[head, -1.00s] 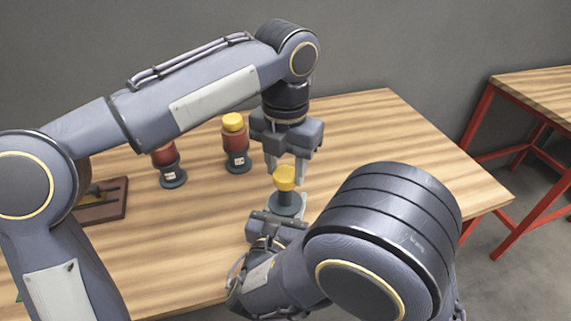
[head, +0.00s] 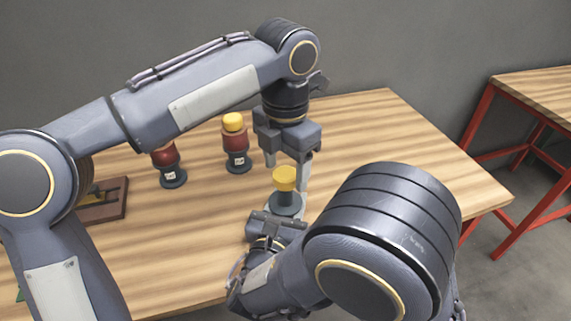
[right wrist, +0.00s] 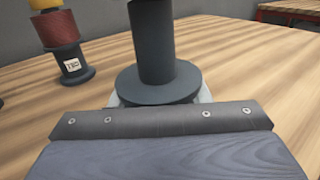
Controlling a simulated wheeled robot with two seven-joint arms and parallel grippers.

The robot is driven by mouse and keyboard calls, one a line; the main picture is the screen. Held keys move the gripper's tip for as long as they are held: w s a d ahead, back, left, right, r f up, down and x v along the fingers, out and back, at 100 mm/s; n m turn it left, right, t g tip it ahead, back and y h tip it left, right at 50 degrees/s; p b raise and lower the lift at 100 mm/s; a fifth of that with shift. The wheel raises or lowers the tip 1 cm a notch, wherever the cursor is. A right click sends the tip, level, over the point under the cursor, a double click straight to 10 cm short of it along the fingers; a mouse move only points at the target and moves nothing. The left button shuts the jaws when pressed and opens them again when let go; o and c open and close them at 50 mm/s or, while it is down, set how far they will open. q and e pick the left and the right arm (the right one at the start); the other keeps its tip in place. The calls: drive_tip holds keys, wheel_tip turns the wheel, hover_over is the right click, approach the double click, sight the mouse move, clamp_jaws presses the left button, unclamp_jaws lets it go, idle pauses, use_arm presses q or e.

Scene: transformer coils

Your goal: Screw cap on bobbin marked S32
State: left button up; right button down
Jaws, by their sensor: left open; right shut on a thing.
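A dark bobbin (head: 287,203) stands upright with a yellow cap (head: 285,178) on its top. Its grey core and round base flange (right wrist: 158,84) fill the middle of the right wrist view; no marking shows on it. My right gripper (head: 287,212) is shut on the base of this bobbin, its fingers mostly hidden. My left gripper (head: 287,174) points down, open, with its fingers on either side of the cap or just behind it; I cannot tell if they touch it.
A red-wound bobbin with a yellow cap (head: 236,152) and another red-wound bobbin (head: 170,166), its top hidden by my arm, stand behind to the left, both labelled. A brown tray (head: 112,208) lies at left. The table's right side (head: 420,160) is clear.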

use_arm(q)
drive_tip(key=shift+r, duration=2.2)
drive_tip(key=shift+c, duration=0.4)
